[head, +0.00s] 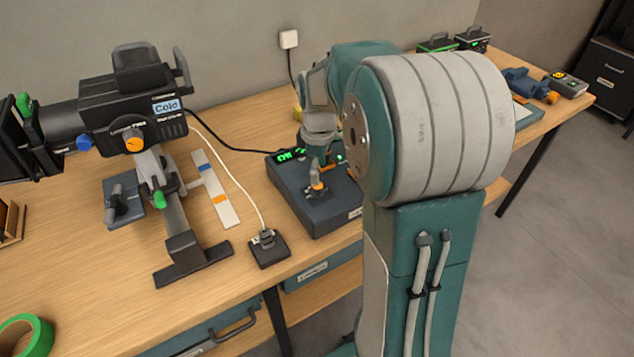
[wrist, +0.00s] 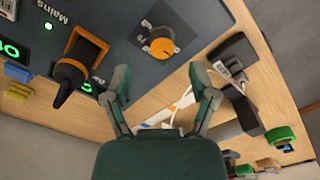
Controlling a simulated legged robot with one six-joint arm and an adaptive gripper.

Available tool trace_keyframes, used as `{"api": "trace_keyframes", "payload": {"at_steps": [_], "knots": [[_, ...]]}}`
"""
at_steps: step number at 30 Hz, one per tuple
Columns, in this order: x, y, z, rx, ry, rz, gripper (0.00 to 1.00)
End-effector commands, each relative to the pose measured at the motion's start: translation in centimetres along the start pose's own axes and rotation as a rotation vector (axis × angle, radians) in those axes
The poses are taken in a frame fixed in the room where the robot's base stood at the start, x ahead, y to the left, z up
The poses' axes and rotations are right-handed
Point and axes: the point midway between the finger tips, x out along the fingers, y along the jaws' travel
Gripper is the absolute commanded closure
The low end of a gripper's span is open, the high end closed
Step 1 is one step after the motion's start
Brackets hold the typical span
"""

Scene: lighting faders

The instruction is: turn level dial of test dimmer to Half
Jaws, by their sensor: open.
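The test dimmer is a dark blue-grey box (head: 320,212) on the wooden bench, with green lit digits on its top. Its level dial (wrist: 160,42) is a round orange-capped knob with white scale marks beside it. In the wrist view the dial lies just beyond and between the fingertips of my gripper (wrist: 160,70). The fingers are spread apart, and no contact with the dial shows. The dial's exact setting is too small to read. In the head view my gripper (head: 317,170) is over the dimmer's top, and my arm hides part of the box.
An orange guard with a black plug or handle (wrist: 72,72) stands on the panel near the dial. A stage lamp (head: 125,105) labelled Cold stands at left. A black socket block (head: 268,248) with a white cable sits beside the dimmer. Green tape (head: 38,335) lies front left.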

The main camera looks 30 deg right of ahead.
Motion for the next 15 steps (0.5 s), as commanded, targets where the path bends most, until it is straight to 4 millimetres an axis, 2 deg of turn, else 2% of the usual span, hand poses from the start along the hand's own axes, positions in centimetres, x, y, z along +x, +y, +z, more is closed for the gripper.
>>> {"api": "trace_keyframes", "payload": {"at_steps": [1,6,10,15], "knots": [[1.1,-0.1,0.0,-0.001,-0.003,-0.004,0.26],[3.6,-0.1,-0.1,0.0,-0.001,-0.002,0.26],[4.6,-0.1,-0.1,0.0,-0.001,-0.001,0.26],[4.9,-0.1,-0.1,0.0,0.0,0.0,0.26]]}}
